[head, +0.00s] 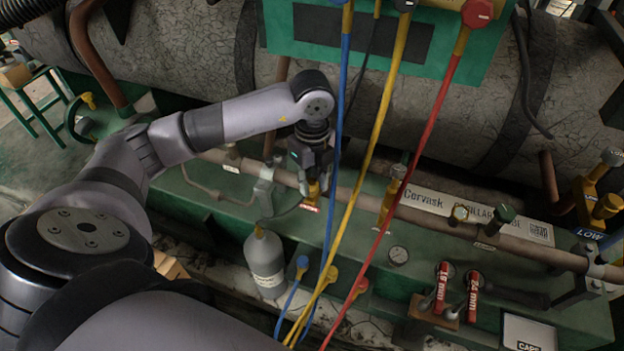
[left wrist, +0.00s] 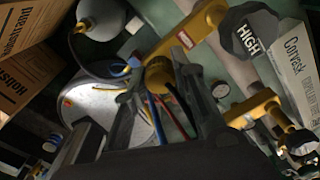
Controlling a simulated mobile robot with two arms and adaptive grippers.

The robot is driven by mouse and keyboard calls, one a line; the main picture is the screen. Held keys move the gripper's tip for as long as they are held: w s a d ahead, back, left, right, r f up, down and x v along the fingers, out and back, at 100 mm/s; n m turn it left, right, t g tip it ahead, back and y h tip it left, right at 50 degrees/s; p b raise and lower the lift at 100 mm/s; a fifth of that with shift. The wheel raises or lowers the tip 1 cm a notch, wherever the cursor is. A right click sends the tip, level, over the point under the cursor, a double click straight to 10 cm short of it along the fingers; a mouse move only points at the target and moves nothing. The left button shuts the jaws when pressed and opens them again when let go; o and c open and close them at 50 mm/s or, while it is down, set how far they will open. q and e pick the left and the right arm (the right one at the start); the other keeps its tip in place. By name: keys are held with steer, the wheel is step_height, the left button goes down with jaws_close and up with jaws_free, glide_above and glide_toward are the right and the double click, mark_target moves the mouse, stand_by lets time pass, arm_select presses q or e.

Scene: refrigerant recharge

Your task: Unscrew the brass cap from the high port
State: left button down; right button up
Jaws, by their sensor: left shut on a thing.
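In the head view, my left gripper (head: 313,178) points down at the brass high port valve (head: 313,192), above a small red label. In the left wrist view, the fingers of my left gripper (left wrist: 160,92) close around the brass cap (left wrist: 158,74). The brass valve body (left wrist: 205,25) with a black knob marked HIGH (left wrist: 250,35) is right beside it. The cap is in line with the port, but I cannot tell whether its thread is engaged. The fingers hide part of the cap. My right gripper is not in view.
Blue, yellow and red hoses (head: 388,90) hang just right of my left gripper. A grey bottle (head: 265,262) stands in front. Two wrenches (head: 442,285) and a CAPS box (head: 528,333) are at the front right. The LOW valve (head: 605,206) is at far right.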

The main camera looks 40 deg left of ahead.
arm_select(q)
steer(key=shift+w+r, duration=0.1)
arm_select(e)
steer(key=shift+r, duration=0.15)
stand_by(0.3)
arm_select(q)
steer(key=shift+r+n+p, duration=0.15)
steer(key=shift+n+p, duration=0.7)
steer(key=shift+n, duration=0.55)
steer(key=shift+f+n, duration=0.2)
steer(key=shift+n, duration=0.3)
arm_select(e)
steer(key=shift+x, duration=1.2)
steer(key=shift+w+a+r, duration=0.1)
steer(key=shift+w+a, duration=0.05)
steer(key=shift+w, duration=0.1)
arm_select(q)
steer(key=shift+n+p, duration=0.85)
steer(key=shift+n, duration=0.25)
steer(key=shift+n+p, duration=0.35)
steer(key=shift+n, duration=0.35)
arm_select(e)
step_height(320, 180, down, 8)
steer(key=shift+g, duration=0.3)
